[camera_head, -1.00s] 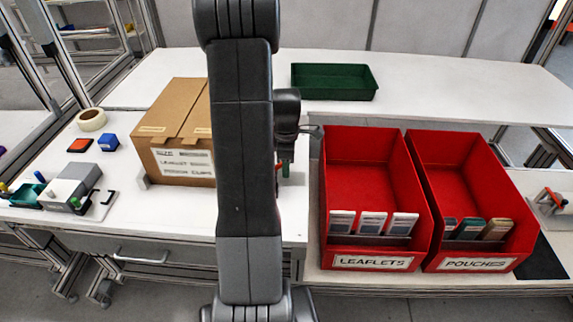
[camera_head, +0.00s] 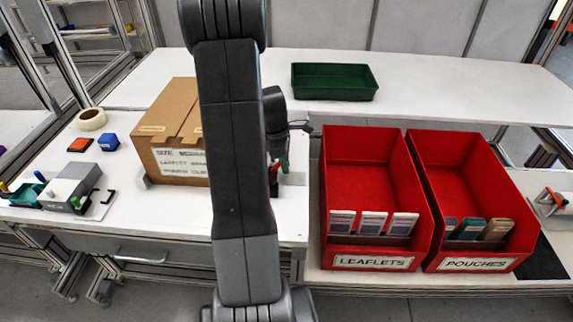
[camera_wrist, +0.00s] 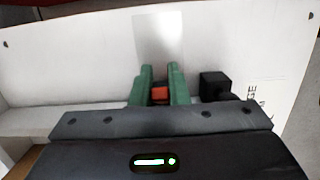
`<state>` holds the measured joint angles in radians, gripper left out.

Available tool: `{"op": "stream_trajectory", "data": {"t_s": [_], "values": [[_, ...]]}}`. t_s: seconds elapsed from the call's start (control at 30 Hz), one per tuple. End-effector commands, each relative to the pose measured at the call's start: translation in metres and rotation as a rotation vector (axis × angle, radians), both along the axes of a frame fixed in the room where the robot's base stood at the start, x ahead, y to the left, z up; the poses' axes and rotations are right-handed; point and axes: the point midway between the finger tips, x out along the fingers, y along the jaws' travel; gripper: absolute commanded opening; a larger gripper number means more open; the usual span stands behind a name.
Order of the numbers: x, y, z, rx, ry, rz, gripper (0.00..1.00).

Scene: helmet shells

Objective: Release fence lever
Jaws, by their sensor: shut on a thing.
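In the wrist view my gripper (camera_wrist: 160,76) has its two green fingers on either side of a small orange-red piece with dark edges, which looks like the fence lever (camera_wrist: 160,93). The fingers are shut on it. A black block (camera_wrist: 213,85) stands just right of the fingers. In the head view my gripper (camera_head: 281,165) is low over the white bench, right of the cardboard box, with part of it hidden behind my arm. The fence itself is mostly hidden by the arm and gripper body.
The cardboard box (camera_head: 168,120) stands left of my arm. Red bins marked LEAFLETS (camera_head: 372,262) and POUCHES (camera_head: 475,264) stand close on the right. A green tray (camera_head: 333,92) lies on the back bench. A grey block device (camera_head: 72,187) sits at far left.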

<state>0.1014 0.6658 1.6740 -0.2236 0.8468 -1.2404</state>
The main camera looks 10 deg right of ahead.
Motion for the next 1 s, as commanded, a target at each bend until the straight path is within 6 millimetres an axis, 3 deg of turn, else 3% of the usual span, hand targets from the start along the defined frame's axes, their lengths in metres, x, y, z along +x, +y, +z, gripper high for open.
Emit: {"op": "stream_trajectory", "data": {"t_s": [0.4,0.8,0.83,0.9,1.0], "values": [[0.003,0.011,0.008,-0.275,0.079,0.003,0.0],[0.003,0.011,0.01,-0.301,0.084,0.0,0.0],[0.003,0.011,0.01,-0.301,0.085,0.0,0.2],[0.003,0.011,0.01,-0.301,0.085,0.0,0.34],[0.003,0.011,0.01,-0.3,0.084,0.0,0.36]]}}
